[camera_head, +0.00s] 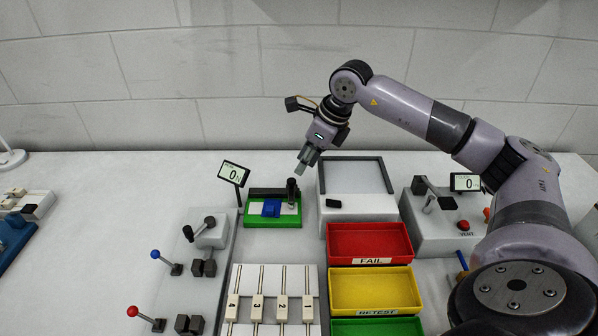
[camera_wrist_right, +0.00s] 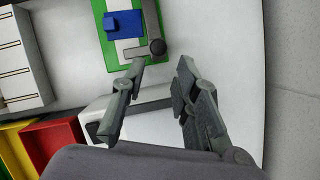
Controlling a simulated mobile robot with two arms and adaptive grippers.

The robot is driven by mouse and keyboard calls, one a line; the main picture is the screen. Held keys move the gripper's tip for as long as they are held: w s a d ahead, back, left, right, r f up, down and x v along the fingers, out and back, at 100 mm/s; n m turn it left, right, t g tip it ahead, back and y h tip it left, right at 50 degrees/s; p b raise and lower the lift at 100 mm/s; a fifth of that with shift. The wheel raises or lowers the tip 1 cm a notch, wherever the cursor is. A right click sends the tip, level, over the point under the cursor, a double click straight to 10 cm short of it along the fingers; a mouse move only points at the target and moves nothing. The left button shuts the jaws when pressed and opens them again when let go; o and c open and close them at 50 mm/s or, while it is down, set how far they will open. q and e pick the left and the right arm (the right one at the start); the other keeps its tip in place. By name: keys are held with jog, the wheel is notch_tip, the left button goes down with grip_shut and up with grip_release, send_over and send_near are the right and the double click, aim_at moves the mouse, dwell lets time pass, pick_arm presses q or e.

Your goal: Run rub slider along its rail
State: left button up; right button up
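A green-based fixture (camera_head: 272,221) stands near the back of the table with a white plate, a blue block (camera_head: 270,208) and a dark rail (camera_head: 268,192) along its back. A dark upright knob (camera_head: 291,188) at the rail's right end looks like the rub slider's handle; the join is too small to tell. In the right wrist view the round knob (camera_wrist_right: 157,47) shows just beyond the fingertips. My right gripper (camera_head: 301,171) points down, above and slightly right of the knob. Its fingers (camera_wrist_right: 161,66) are apart with nothing between them. My left gripper is not in view.
A pale station (camera_head: 352,175) with a dark frame and black pad (camera_head: 333,203) stands right of the fixture. Red (camera_head: 370,240) and yellow (camera_head: 370,290) trays lie in front. A small display (camera_head: 234,174) stands left. Numbered slider rails (camera_head: 270,290) and lever units fill the front left.

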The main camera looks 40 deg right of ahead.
jog(key=v, duration=0.6)
jog(key=shift+r, duration=0.2)
jog(key=shift+s+d+f, duration=0.1)
